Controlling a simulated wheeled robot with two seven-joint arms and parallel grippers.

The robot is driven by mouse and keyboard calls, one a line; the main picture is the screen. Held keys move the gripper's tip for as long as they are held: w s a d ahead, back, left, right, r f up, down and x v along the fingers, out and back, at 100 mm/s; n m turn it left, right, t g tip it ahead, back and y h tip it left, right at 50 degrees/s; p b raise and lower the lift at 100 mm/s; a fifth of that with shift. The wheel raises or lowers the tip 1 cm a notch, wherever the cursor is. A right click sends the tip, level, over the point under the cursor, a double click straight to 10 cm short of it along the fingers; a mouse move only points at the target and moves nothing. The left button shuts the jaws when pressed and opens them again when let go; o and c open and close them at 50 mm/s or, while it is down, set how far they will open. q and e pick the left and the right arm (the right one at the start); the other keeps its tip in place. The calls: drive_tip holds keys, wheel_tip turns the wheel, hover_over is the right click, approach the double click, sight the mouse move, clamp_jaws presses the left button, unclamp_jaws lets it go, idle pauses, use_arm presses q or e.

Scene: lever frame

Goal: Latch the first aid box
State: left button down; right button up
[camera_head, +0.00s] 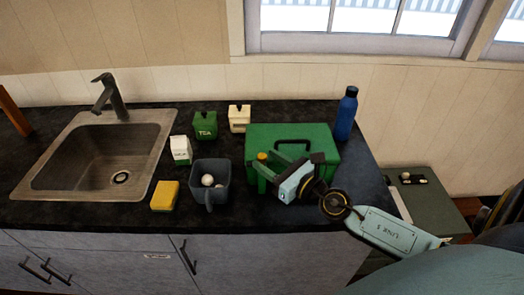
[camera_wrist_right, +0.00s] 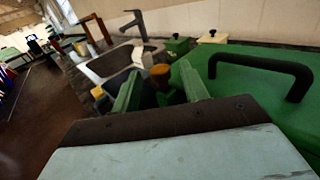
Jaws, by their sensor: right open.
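The first aid box (camera_head: 318,140) is green with a black handle on its lid and stands at the right of the counter; the lid looks down. An orange-yellow knob (camera_head: 262,156) shows at the box's front left; it also shows in the right wrist view (camera_wrist_right: 160,72). My right gripper (camera_head: 271,166) reaches across the front of the box. Its open fingers (camera_wrist_right: 158,85) stand on either side of the knob in the right wrist view. I cannot tell whether they touch it. The box's front is partly hidden by my gripper. My left gripper is not in view.
A grey bin (camera_head: 211,180) with a white ball inside and a yellow sponge (camera_head: 165,195) stand left of the box. Green (camera_head: 205,125) and cream (camera_head: 239,119) canisters and a white carton (camera_head: 181,150) stand behind. A blue bottle (camera_head: 346,115) is behind right. The sink (camera_head: 150,135) is far left.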

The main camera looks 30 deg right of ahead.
drive_tip(key=shift+w+a+r, duration=0.1)
drive_tip(key=shift+w+a, duration=0.05)
drive_tip(key=shift+w, duration=0.5)
drive_tip(key=shift+x, duration=0.8)
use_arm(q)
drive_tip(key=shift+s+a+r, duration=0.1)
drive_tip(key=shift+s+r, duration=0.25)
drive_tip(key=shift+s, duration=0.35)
use_arm(e)
drive_tip(key=c, duration=0.9)
drive_tip(key=shift+c, duration=0.2)
use_arm(q)
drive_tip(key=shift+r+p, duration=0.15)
drive_tip(key=shift+p, duration=0.2)
